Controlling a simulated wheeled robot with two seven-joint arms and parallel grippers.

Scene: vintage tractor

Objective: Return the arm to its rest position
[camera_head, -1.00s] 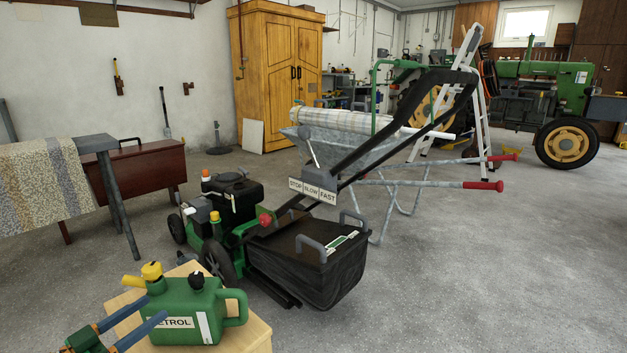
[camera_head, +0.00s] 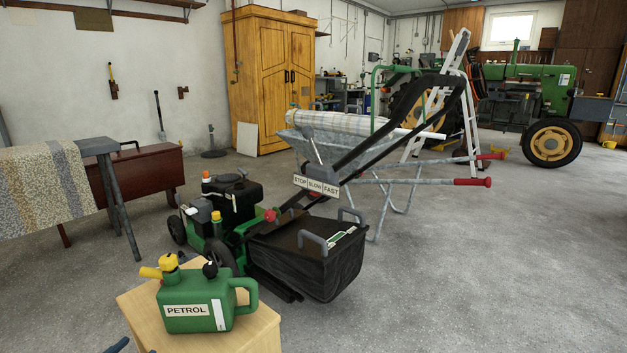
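My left gripper shows only as a small blue fingertip (camera_head: 117,345) at the bottom edge, on the left. The rest of it is cut off by the frame, so its opening cannot be judged. The fingertip is apart from the green petrol can (camera_head: 196,302), below and left of it in the picture. The can stands upright on a light wooden surface (camera_head: 255,335), with a yellow cap and spout and a PETROL label. My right gripper is not in view.
A green and black lawn mower (camera_head: 225,215) with a black grass box (camera_head: 310,262) stands behind the can. A wheelbarrow (camera_head: 300,140) is beyond it. A table with a patterned cloth (camera_head: 45,190) is at left. The floor at right is clear.

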